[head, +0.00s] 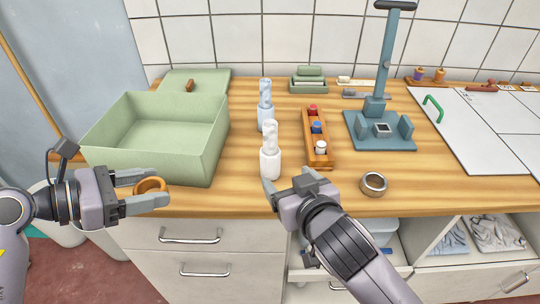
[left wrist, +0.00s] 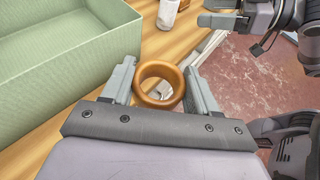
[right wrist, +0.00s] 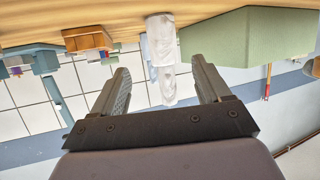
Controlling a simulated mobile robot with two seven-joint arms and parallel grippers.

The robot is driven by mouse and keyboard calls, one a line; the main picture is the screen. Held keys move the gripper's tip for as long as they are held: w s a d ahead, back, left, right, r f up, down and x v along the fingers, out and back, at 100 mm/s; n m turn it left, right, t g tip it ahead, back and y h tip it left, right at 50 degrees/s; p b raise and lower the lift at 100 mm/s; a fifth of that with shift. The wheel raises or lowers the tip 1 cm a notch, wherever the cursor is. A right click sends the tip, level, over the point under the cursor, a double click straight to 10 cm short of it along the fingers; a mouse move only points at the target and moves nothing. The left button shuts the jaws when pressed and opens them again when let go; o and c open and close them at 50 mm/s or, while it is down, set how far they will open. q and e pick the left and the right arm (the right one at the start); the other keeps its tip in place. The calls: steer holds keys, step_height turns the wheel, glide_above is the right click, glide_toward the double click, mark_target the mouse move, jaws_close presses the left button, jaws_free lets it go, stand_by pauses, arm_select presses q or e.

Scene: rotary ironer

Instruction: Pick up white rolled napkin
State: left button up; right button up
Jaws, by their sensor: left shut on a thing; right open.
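The white rolled napkin (head: 270,163) stands upright near the counter's front edge, its pinched top narrower than its base. In the right wrist view the napkin (right wrist: 161,45) shows between the two fingers. My right gripper (head: 287,178) is open just in front of it; I cannot tell whether a finger touches it. My left gripper (head: 158,187) is shut on an orange-brown ring (head: 149,185), held by the front of the green box. The ring (left wrist: 159,84) sits between the fingers in the left wrist view.
A pale blue rolled napkin (head: 265,115) stands just behind the white one. A wooden rack (head: 306,124) with small bottles is to its right. A metallic ring (head: 374,183) lies on the counter. The open green box (head: 155,145) is at left, a blue stand (head: 379,125) at back right.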

mark_target(274, 164)
steer(key=shift+a+r, duration=0.1)
steer(key=shift+a, duration=0.3)
steer(key=shift+w+a, duration=0.15)
steer(key=x, duration=0.6)
steer(key=shift+d+x, duration=0.2)
steer(key=shift+x, duration=1.85)
steer(key=shift+w+a, duration=0.2)
steer(key=shift+w, duration=0.55)
steer(key=c, duration=1)
